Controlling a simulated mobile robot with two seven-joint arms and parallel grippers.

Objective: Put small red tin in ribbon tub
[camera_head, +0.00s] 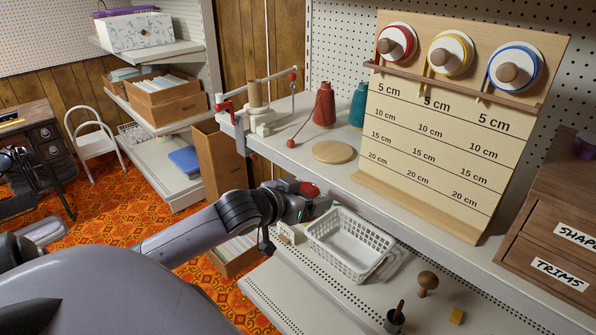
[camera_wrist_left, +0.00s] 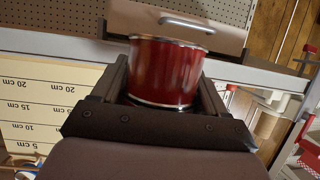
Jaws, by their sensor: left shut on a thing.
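The small red tin (camera_head: 309,189) is between the fingers of my left gripper (camera_head: 318,203), with its red top showing in the head view. In the left wrist view the tin (camera_wrist_left: 165,72) is glossy red with a silvery rim, and the fingers close on both sides of it. A white slatted plastic tub (camera_head: 350,246) stands on the lower shelf, just below and to the right of the gripper. It looks empty; I cannot read a label saying that it is the ribbon tub. The tin is apart from the tub. My right gripper is out of view.
The upper shelf edge (camera_head: 420,215) runs close behind the gripper. A measuring board (camera_head: 440,130) with ribbon spools and a round wooden disc (camera_head: 333,151) are on that shelf.

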